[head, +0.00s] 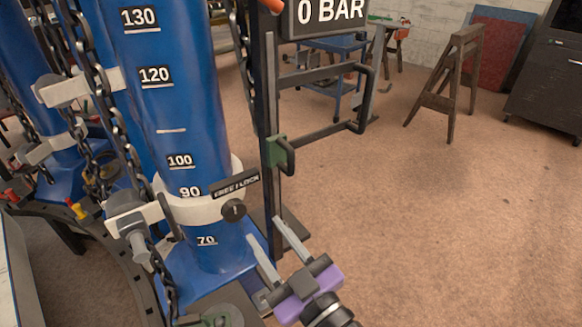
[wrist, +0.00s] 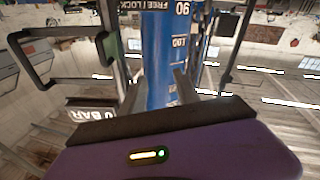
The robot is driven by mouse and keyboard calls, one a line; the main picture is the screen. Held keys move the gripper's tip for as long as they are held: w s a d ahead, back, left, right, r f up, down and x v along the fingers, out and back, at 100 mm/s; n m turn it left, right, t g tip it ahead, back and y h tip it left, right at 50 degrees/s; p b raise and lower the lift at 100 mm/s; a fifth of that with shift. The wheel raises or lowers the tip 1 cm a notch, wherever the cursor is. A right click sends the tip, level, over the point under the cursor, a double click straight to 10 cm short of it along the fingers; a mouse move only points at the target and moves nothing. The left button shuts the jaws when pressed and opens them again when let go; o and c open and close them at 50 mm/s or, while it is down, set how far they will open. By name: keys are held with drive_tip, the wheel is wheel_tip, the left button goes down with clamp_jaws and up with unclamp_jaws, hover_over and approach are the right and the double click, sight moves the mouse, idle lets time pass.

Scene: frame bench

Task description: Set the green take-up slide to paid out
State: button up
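The green take-up slide (head: 276,151) sits on a dark upright rail (head: 271,85) right of the blue column in the head view, in the rail's lower half. A dark handle (head: 288,157) sticks out from its right side. I see no paid-out mark. My purple gripper (head: 263,228) is below the slide, its two grey fingers spread apart and pointing up toward the column. Nothing is between them, and they look clear of the slide. In the wrist view my open gripper (wrist: 157,78) faces the blue column, which appears upside down.
The blue column (head: 190,130) has number labels, a white collar (head: 205,207) and a FREE/LOCK knob (head: 234,209). Chains hang at left. A dark bent bar frame (head: 365,100) juts right from the rail. Open floor (head: 450,230) lies to the right, with a wooden trestle (head: 448,85) behind.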

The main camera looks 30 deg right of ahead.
drive_tip(key=w+r+m+h+b, duration=0.1)
drive_tip(key=w+r+m+h, duration=0.1)
drive_tip(key=w, duration=0.4)
drive_tip(key=m+g+h, duration=0.4)
drive_tip(key=m+h, duration=0.4)
approach(291, 163)
drive_tip(key=x, duration=0.3)
drive_tip(key=p+x, duration=0.1)
drive_tip(key=x, duration=0.7)
drive_tip(key=shift+r, duration=0.1)
clamp_jaws()
drive_tip(key=shift+n+t, duration=0.3)
